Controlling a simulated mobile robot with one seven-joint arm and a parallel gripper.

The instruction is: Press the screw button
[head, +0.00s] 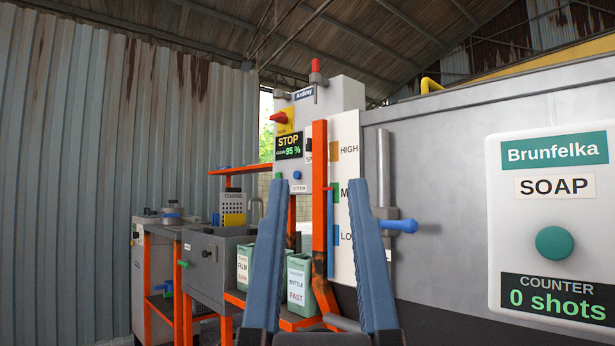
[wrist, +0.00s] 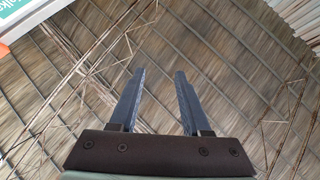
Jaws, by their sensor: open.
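The screw button is a small round blue button (head: 297,175) on the grey control panel (head: 345,93), just above a white label (head: 299,189) that seems to read SCREW. In the head view my gripper (head: 313,182) is open and empty, with its two blue fingers pointing up. The left fingertip is just left of and below the button in the picture, and I see no contact. The wrist view shows the open fingers (wrist: 159,72) against the roof; the button is not in that view.
An orange post (head: 319,200) stands just right of the button. A blue-tipped lever (head: 399,226) sticks out to the right. A soap dispenser (head: 553,228) with a teal button is at far right.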

